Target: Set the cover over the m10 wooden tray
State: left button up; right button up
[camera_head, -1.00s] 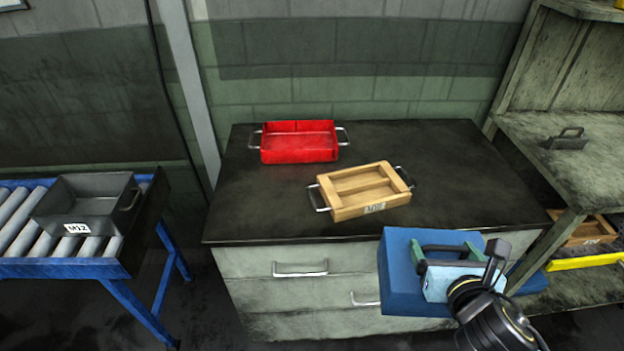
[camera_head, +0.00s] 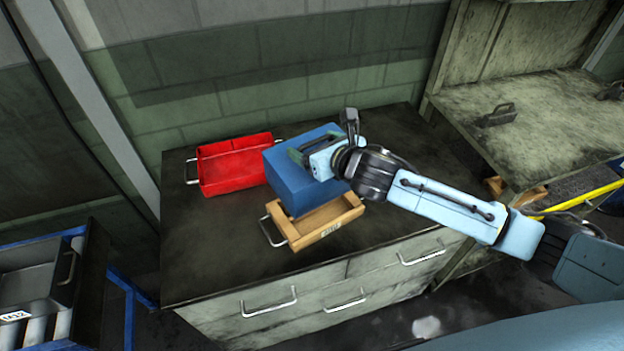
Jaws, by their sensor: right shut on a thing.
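The blue cover (camera_head: 297,186) is a box-shaped lid with a dark green handle on top. My right gripper (camera_head: 312,156) is shut on the cover's handle and holds the cover over the rear left part of the m10 wooden tray (camera_head: 330,228). The tray sits on the dark cabinet top, with its label on the front side and a metal handle showing at its left. The cover hides the tray's far left part. I cannot tell whether the cover touches the tray. My left gripper is not in view.
A red tray (camera_head: 233,168) stands just left of the cover on the cabinet top (camera_head: 200,258). A grey M12 tray (camera_head: 35,280) is on the roller conveyor at the lower left. A shelf unit (camera_head: 540,130) stands at the right. The cabinet top's front left is clear.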

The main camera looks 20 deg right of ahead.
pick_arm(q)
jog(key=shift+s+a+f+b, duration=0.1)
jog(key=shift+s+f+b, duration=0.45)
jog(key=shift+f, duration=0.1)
pick_arm(e)
notch_tip(320, 180, down, 9)
jog(key=shift+s+r, duration=0.15)
jog(key=shift+s, duration=0.1)
jog(key=o, duration=0.9)
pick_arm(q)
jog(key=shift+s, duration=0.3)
pick_arm(e)
jog(key=o, duration=0.3)
